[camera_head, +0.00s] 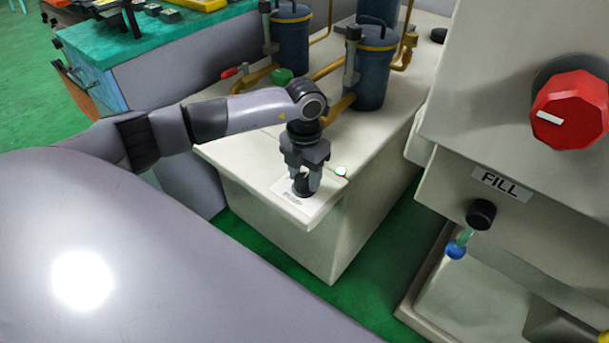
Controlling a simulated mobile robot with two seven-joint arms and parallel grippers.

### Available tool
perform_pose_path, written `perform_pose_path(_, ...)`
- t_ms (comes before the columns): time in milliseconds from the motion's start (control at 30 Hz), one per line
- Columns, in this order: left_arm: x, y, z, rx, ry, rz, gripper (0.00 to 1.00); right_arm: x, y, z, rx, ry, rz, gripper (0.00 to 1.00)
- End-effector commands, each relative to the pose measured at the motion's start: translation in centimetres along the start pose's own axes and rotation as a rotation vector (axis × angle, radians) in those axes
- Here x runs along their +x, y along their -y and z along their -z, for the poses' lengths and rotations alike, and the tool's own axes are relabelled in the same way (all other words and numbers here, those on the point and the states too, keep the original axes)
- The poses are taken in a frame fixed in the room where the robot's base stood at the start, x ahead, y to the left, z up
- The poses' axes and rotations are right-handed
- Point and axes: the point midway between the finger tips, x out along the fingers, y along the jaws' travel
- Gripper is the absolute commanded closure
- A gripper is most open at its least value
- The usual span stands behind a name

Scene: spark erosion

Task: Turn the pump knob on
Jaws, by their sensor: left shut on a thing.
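The pump knob (301,187), small and black, sits on a pale label plate on top of the white cabinet (285,244), near its front corner. My left gripper (304,183) points down over the knob and is shut on it, one finger on each side. The fingers cover part of the knob, and the label's writing is too small to read. My right gripper is not in view.
Blue canisters (369,75) with brass pipes stand behind on the cabinet. A red-handled valve (231,73) lies left of them. At the right, a machine carries a large red knob (571,110) and a FILL label (501,184). Green floor (372,262) shows between cabinet and machine.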

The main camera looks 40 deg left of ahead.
Motion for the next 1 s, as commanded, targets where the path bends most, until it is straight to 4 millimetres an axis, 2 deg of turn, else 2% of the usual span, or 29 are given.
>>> perform_pose_path(400,-0.07,0.01,-0.03,0.18,0.001,0.0,0.84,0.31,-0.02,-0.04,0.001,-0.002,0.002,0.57)
perform_pose_path(933,-0.12,0.01,-0.05,0.205,0.002,-0.001,0.84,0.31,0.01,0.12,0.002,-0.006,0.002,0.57)
perform_pose_path(967,-0.12,0.01,-0.05,0.205,0.002,-0.001,0.51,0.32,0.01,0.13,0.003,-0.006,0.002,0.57)
perform_pose_path(1000,-0.12,0.01,-0.05,0.205,0.002,-0.001,0.38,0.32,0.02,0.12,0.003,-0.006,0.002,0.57)
